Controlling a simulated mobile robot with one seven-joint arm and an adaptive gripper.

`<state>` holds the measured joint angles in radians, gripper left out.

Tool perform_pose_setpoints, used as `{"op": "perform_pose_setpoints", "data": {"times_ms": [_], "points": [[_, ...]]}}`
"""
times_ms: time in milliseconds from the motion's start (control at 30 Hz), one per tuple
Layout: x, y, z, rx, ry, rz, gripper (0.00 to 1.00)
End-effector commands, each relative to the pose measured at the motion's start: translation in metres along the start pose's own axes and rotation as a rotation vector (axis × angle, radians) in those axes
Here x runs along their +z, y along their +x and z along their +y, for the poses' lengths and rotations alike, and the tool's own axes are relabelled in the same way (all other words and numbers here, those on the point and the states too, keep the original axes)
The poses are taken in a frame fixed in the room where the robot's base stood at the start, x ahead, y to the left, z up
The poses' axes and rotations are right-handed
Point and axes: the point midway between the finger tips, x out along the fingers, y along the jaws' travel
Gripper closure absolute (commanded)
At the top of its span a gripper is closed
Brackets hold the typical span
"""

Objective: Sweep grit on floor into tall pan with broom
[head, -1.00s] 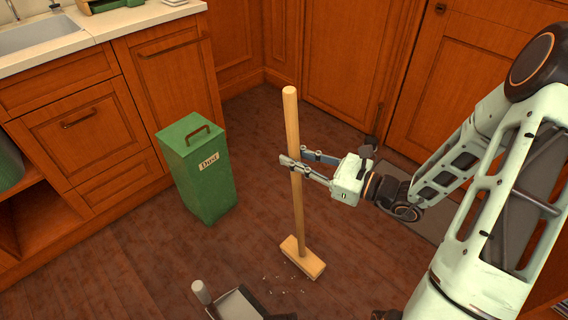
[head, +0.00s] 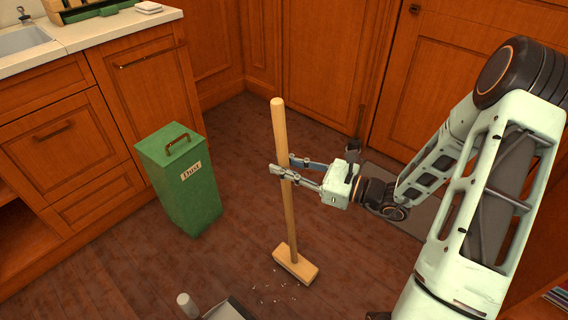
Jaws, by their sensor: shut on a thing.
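The broom has a long pale wooden handle and a block head (head: 295,265), and it stands nearly upright on the floor. My gripper (head: 282,172) is shut on the upper half of the broom's handle. Small bits of grit (head: 265,287) lie on the dark floor just in front and to the left of the broom head. Most of the pan is cut off by the frame.
A green bin (head: 182,185) labelled "Dust", with its lid closed, stands on the floor left of the broom. Wooden cabinets with a counter (head: 90,38) and sink line the left. A grey mat (head: 415,212) lies behind my arm. Floor between bin and broom is clear.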

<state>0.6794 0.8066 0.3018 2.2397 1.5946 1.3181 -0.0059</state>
Motion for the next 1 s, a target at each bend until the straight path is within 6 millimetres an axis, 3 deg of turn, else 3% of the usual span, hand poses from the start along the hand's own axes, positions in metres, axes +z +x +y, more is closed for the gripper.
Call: {"op": "perform_pose_setpoints", "data": {"times_ms": [1000], "points": [[-0.0034,0.002,0.0056,0.002,0.0,-0.004,1.0]]}}
